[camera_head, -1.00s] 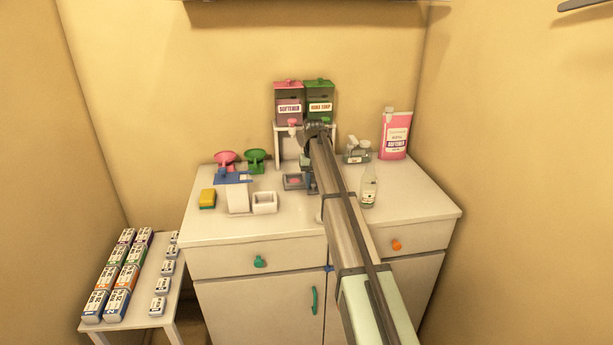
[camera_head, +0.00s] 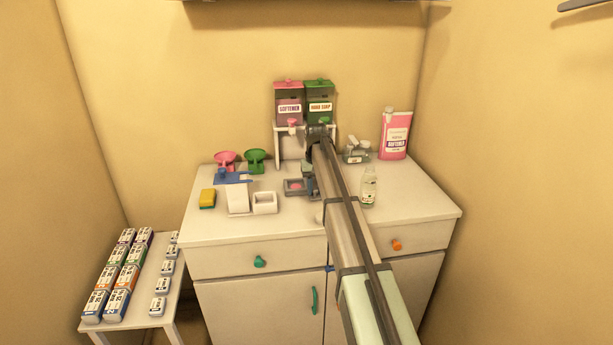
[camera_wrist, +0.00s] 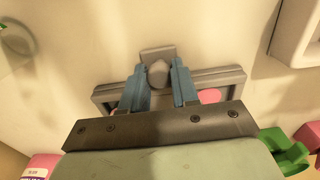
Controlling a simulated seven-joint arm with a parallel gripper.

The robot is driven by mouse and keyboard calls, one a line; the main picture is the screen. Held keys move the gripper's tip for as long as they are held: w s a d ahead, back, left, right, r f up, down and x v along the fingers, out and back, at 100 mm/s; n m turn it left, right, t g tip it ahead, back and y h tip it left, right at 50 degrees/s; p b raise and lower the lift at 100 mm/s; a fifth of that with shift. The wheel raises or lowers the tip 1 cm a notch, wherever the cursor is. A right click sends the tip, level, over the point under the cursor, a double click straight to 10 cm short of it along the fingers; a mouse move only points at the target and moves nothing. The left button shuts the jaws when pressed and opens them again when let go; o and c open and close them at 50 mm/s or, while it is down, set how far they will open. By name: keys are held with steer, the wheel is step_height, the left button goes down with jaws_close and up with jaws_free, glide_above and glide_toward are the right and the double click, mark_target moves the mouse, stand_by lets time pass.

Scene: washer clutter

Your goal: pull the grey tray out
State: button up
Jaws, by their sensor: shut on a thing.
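The grey tray (camera_head: 291,191) is a shallow open tray on the counter, in front of the white dispenser stand, with something pink in it. In the wrist view its grey rim (camera_wrist: 226,79) runs behind my fingers, and its knob (camera_wrist: 158,72) sits between the fingertips. My gripper (camera_wrist: 159,76) has blue fingers and is shut on the knob. In the head view my arm hides the tray's right part and most of my gripper (camera_head: 312,188).
A white box (camera_head: 265,203) and a white block (camera_head: 238,201) stand left of the tray. A clear bottle (camera_head: 369,188) is close on the right of my arm. Pink and green dispensers (camera_head: 304,103) are above the stand. The counter's front strip is clear.

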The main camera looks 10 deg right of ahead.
steer(key=shift+s, duration=1.95)
steer(key=o, duration=0.8)
steer(key=shift+r, duration=0.1)
step_height(320, 180, up, 8)
steer(key=shift+f, duration=0.1)
